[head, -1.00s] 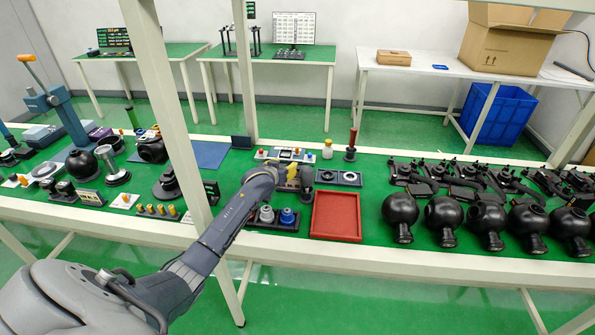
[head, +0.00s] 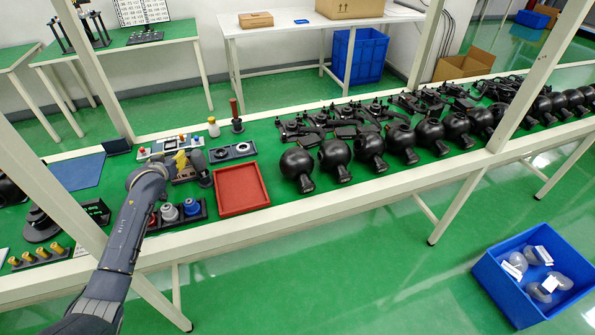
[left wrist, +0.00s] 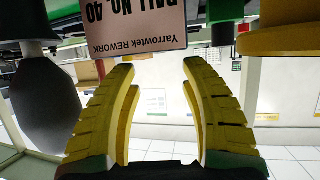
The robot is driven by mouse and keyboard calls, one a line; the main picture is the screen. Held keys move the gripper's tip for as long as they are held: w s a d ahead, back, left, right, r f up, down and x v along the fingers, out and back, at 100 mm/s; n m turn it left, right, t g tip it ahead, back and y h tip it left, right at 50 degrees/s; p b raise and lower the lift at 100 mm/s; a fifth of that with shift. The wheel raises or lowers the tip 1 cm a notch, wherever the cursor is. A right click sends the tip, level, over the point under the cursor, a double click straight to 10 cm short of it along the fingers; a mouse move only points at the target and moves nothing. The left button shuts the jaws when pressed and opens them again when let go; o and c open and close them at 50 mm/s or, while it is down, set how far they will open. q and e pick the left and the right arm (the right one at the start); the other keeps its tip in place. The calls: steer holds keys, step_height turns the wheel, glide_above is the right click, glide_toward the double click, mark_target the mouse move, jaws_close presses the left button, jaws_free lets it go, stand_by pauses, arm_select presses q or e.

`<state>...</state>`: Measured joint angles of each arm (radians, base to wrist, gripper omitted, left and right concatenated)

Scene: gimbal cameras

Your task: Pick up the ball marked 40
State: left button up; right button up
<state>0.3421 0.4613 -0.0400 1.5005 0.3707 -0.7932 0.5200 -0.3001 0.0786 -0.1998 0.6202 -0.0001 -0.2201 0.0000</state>
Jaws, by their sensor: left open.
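Several black balls with short necks stand in a row along the bench's front edge, such as this one (head: 297,165). I cannot read any number on them in the head view. My left gripper (head: 184,163) is over the bench, left of the red tray (head: 242,190) and behind the small knobs. In the left wrist view its yellow fingers (left wrist: 160,68) are apart with nothing between them. A pinkish card (left wrist: 118,22) reading "Yarrowtek REWORK BALL NO. 40" appears upside down just beyond the left fingertip. My right gripper is not in view.
A holder with grey and blue knobs (head: 170,213) is near the gripper. A red-handled tool (head: 236,118) stands behind the tray. Black bracket parts (head: 350,125) lie behind the balls. A blue bin (head: 535,280) with clear domes is on the floor at lower right. White posts cross the view.

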arm_select(q)
steer(key=o, duration=0.7)
